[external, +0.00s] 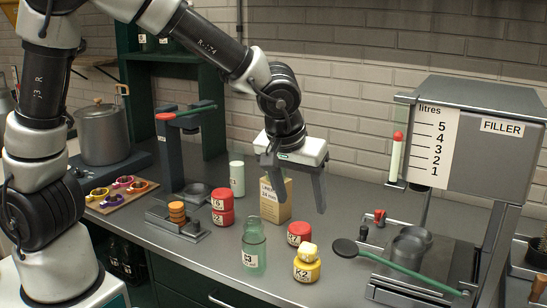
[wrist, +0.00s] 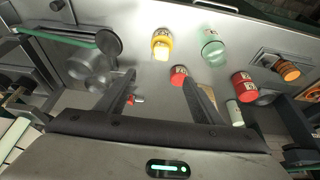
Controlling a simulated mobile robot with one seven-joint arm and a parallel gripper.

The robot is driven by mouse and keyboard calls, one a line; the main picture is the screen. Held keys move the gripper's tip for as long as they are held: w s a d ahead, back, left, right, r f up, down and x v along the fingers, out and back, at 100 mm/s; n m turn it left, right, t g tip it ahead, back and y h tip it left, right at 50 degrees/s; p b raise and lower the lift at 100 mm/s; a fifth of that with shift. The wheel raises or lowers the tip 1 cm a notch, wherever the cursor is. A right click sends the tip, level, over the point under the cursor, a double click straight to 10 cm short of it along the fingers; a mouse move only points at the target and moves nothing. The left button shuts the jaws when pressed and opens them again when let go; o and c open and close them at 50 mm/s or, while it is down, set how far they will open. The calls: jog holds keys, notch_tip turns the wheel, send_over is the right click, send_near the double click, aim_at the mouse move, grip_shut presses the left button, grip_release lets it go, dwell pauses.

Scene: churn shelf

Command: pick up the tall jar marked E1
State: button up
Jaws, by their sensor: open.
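A tall, pale jar (external: 237,178) stands upright on the counter behind the stacked red jars; its mark is too small for me to read surely as E1. It also shows in the wrist view (wrist: 235,113), to the right of my fingers. My gripper (external: 299,203) is open and empty, pointing down above the counter, to the right of the pale jar and apart from it.
A cardboard box (external: 275,200) stands between the pale jar and my gripper. Stacked red jars (external: 222,207), a green glass jar (external: 254,245), a red jar (external: 299,233) and a yellow jar (external: 307,266) stand in front. The filler (external: 480,130) is at right, a press (external: 170,155) at left.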

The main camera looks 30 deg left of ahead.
notch_tip(320, 180, up, 10)
jog(key=n+y+b, duration=0.1)
jog(key=n+y, duration=0.1)
jog(key=n, duration=0.3)
send_over(237, 160)
jog(key=s, duration=0.4)
jog(key=shift+g, duration=0.3)
jog(key=shift+s+d+f+p+x, duration=0.15)
jog(key=shift+s+d+p+x, duration=0.15)
jog(key=shift+x, duration=3.45)
jog(key=shift+s+d+f+p+x, duration=0.2)
jog(key=shift+d+x, duration=0.25)
jog(key=shift+x, duration=3.3)
jog(key=shift+s+d+f+p+x, duration=0.2)
jog(key=shift+s+d+x, duration=0.15)
jog(key=shift+x, duration=3.4)
jog(key=shift+r, duration=0.1)
grip_shut()
